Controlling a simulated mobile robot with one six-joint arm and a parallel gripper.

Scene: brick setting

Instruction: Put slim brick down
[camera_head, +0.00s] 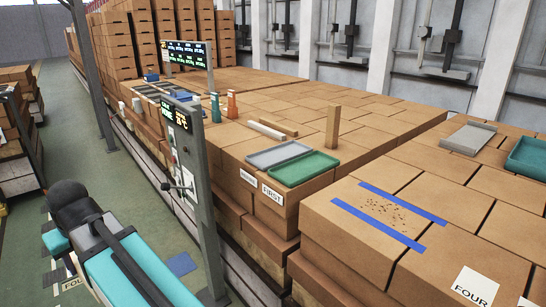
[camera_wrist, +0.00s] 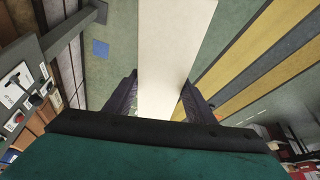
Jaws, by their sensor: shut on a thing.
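My gripper (camera_wrist: 160,80) is shut on a long, slim, cream-coloured brick (camera_wrist: 168,50) in the wrist view. The brick runs from between the two dark fingers up past the top edge of the picture, so its far end is hidden. Below it in that view is green floor with yellow and grey stripes, well beneath the brick. In the head view, my teal and black arm shows at the bottom left, but the fingers and the held brick cannot be made out there.
Carton stacks carry a grey tray (camera_head: 280,153), a green tray (camera_head: 303,168), an upright tan block (camera_head: 333,127) and a lying white bar (camera_head: 266,131). Blue tape (camera_head: 377,224) marks a speckled patch on a near carton. A grey post (camera_head: 201,190) with a screen stands beside my arm.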

